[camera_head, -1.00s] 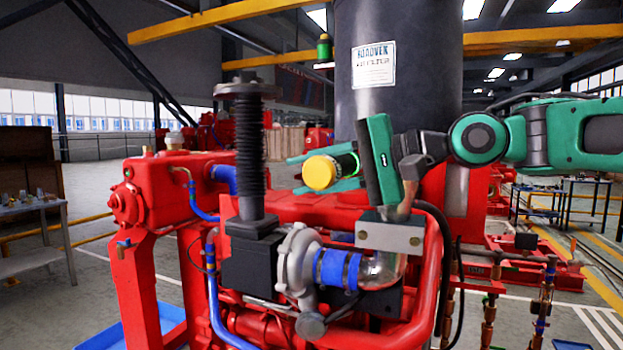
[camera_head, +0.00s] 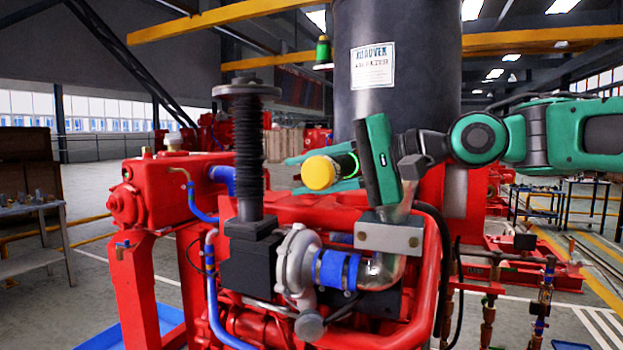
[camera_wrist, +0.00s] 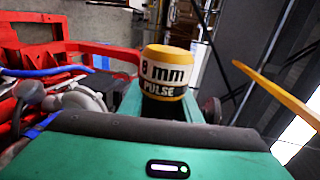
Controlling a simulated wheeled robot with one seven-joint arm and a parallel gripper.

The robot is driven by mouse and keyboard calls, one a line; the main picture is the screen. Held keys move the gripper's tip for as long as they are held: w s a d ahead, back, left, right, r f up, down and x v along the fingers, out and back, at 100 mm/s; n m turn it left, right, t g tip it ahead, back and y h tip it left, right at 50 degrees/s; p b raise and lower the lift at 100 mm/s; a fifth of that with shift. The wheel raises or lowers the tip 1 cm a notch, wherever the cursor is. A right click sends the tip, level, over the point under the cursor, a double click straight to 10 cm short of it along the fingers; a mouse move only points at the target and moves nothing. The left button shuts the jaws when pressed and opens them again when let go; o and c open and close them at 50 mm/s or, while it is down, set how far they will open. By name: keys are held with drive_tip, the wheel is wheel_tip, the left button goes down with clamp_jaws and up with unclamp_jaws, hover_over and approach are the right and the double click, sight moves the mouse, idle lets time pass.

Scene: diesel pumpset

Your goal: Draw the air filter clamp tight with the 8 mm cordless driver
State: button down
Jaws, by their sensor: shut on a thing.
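The driver (camera_head: 320,173) has a yellow end cap and a green and black body. In the wrist view the driver (camera_wrist: 165,75) shows a label reading "8 mm PULSE". My gripper (camera_head: 298,174), with green fingers, is shut around the driver's body and holds it above the red engine. The air filter (camera_head: 372,105) is a big dark upright cylinder with a white label, behind my gripper. I cannot make out its clamp. The driver's working tip is not visible.
Below my gripper are a grey turbo housing (camera_head: 297,262), a blue hose (camera_head: 335,268) and a metal block (camera_head: 388,237). A black ribbed column (camera_head: 248,145) stands to the left. Yellow beams (camera_head: 200,22) cross above.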

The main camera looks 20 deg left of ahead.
drive_tip(key=shift+w+d, duration=0.1)
drive_tip(key=shift+w, duration=0.7)
idle(3.6)
drive_tip(key=shift+s, duration=0.1)
idle(0.7)
drive_tip(key=shift+s+a, duration=0.15)
drive_tip(key=shift+s, duration=1.25)
drive_tip(key=shift+s+a, duration=0.1)
drive_tip(key=shift+s, duration=1.25)
